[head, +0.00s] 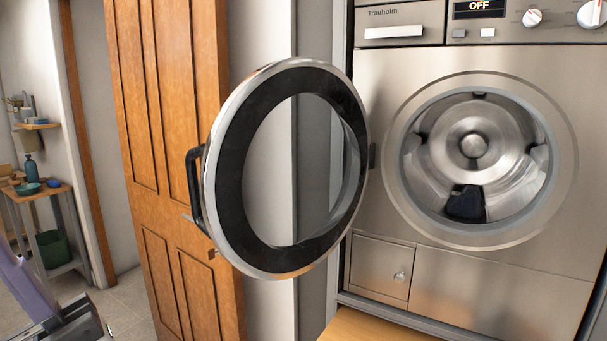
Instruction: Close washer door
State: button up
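The washer (465,280) is a brushed-steel front loader on the right. Its round door (230,190) has a black ring, silver rim and clear glass. The door stands wide open, swung out to the left of the drum opening. Its hinge (372,155) is on the washer's left side. A black handle (193,190) is on the door's far left edge. The drum (480,150) is exposed, with a dark item (465,204) at its bottom. My gripper's fingertips do not show in the head view.
A brown wooden door (165,150) stands behind the washer door. A lavender and dark-grey part is cut off at the lower left; I cannot tell what it is. Shelves and a green bin (53,248) are far left. A wooden surface (370,327) is below the washer.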

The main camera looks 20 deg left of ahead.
aim_at(218, 210)
jog(key=i+j, duration=0.15)
jog(key=j, duration=0.2)
jog(key=i+j, duration=0.15)
jog(key=j, duration=0.25)
jog(key=i+j, duration=0.2)
jog(key=j, duration=0.15)
jog(key=i+j, duration=0.15)
jog(key=j, duration=0.25)
jog(key=i+j, duration=0.15)
jog(key=j, duration=0.2)
jog(key=i+j, duration=0.15)
jog(key=j, duration=0.25)
jog(key=i+j, duration=0.15)
jog(key=j, duration=0.2)
jog(key=i+j, duration=0.15)
jog(key=j, duration=0.25)
jog(key=i+j+z, duration=0.1)
jog(key=z, duration=1.45)
jog(key=k+j+u, duration=0.35)
jog(key=k+j, duration=0.15)
jog(key=k, duration=0.1)
